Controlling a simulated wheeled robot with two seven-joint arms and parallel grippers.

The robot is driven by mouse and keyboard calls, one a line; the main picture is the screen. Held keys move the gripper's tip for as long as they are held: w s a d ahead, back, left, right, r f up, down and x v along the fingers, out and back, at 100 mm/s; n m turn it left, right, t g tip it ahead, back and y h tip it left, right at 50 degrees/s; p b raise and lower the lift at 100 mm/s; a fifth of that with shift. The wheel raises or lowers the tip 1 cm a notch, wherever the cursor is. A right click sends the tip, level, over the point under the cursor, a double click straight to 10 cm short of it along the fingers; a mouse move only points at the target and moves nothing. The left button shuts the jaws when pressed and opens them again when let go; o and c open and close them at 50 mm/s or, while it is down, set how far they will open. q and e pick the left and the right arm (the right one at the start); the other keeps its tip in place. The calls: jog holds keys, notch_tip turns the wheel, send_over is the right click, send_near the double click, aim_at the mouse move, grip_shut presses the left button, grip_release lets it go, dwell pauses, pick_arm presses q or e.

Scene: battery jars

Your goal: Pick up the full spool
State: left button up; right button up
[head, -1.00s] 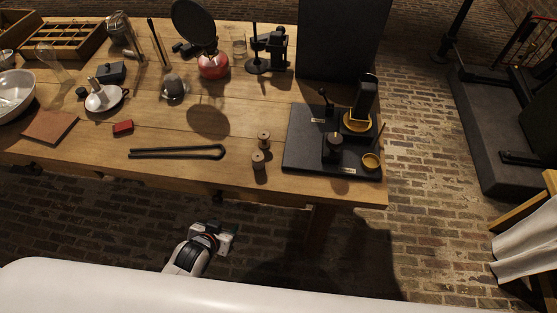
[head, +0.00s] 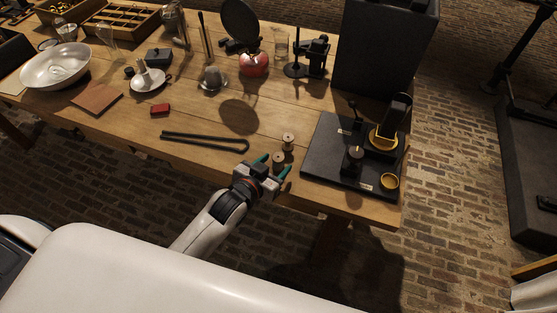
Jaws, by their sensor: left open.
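Two small spools stand upright near the table's front edge, left of the black base. The farther spool (head: 288,141) is a little right of the nearer spool (head: 278,158). I cannot tell from their windings which one is full. My left gripper (head: 273,166) is open at the table's front edge, its green-tipped fingers pointing toward the nearer spool. One fingertip is left of that spool and the other is to its right and nearer me. Whether they touch it I cannot tell. My right gripper is out of view.
A black base with a brass-cupped apparatus (head: 326,167) stands close on the right. Black tongs (head: 204,139) lie to the left, near a small red block (head: 160,110).

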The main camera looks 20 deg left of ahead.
aim_at(281, 157)
pick_arm(q)
jog(key=x, duration=0.5)
jog(key=shift+w+a+r, duration=0.1)
jog(key=shift+a+r, duration=0.05)
jog(key=c, duration=1.1)
